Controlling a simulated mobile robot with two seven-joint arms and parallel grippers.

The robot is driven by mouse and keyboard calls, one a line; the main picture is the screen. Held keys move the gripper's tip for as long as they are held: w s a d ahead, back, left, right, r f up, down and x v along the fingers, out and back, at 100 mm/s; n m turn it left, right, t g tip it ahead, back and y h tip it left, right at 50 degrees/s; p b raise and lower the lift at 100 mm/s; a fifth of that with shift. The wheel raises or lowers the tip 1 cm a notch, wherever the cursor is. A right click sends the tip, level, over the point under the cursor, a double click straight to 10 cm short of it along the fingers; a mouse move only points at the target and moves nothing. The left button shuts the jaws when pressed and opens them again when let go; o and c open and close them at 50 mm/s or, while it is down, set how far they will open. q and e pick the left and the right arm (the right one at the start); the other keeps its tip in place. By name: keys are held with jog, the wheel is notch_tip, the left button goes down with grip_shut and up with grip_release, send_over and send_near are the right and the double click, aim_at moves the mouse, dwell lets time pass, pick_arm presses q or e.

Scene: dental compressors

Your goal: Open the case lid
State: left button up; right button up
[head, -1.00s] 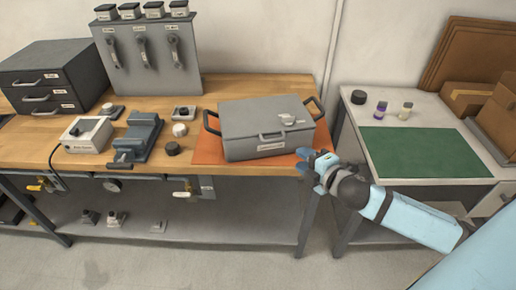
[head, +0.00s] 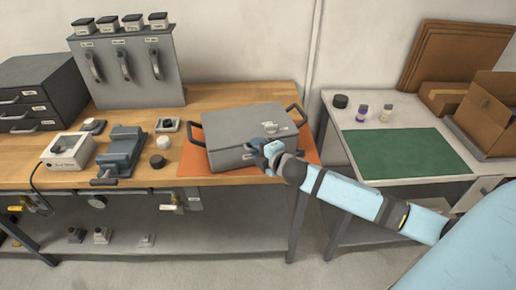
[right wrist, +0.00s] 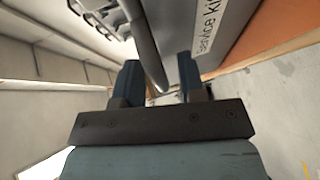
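The grey case (head: 235,126) sits on an orange mat (head: 190,169) on the wooden bench, its lid shut. It has dark handles at both ends, and a latch shows on the lid. My right gripper (head: 262,150) is at the case's front and hides most of the front handle. In the right wrist view, the two fingers (right wrist: 160,82) are apart with the dark front handle (right wrist: 145,45) between them. Gaps show beside the handle, so the gripper looks open. The "Service kit" label (right wrist: 207,28) is close by on the right. My left gripper is out of view.
A vise (head: 121,150), a white device (head: 68,150) and small round parts stand left of the case. A grey panel with handles (head: 126,70) and a drawer cabinet (head: 40,92) stand behind. The right table holds a green mat (head: 405,153), small bottles and cardboard boxes (head: 488,112).

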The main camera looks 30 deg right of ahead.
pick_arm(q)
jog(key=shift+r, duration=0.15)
pick_arm(e)
jog(key=shift+c, duration=0.5)
grip_shut()
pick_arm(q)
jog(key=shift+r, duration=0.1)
